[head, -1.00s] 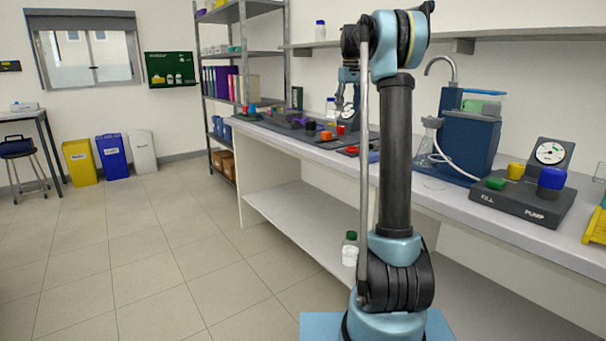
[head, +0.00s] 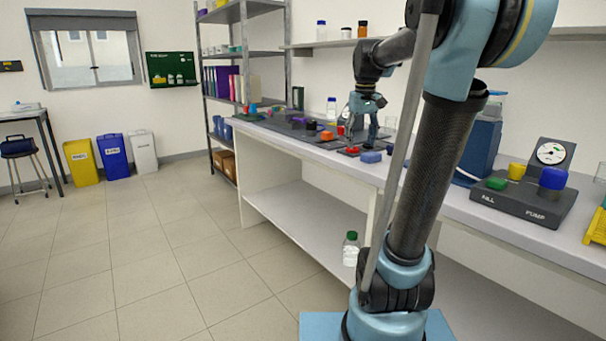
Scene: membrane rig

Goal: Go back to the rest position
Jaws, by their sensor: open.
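My gripper (head: 362,138) is open and points down over the bench at the middle of the head view. No object shows between its fingers. A red part (head: 352,150) on a dark mat lies just below and in front of it, and a blue block (head: 371,157) lies to the right of that. Whether the fingertips touch anything is too small to tell. My arm rises at the right, its upper part leaning right, and hides part of the bench and the blue rig behind it.
The long bench (head: 300,140) carries several coloured parts at its far end. A fill and pump panel (head: 520,200) with a gauge sits at the right. A shelf (head: 335,43) with bottles runs above. A green-capped bottle (head: 350,250) stands on the lower shelf. The floor at left is clear.

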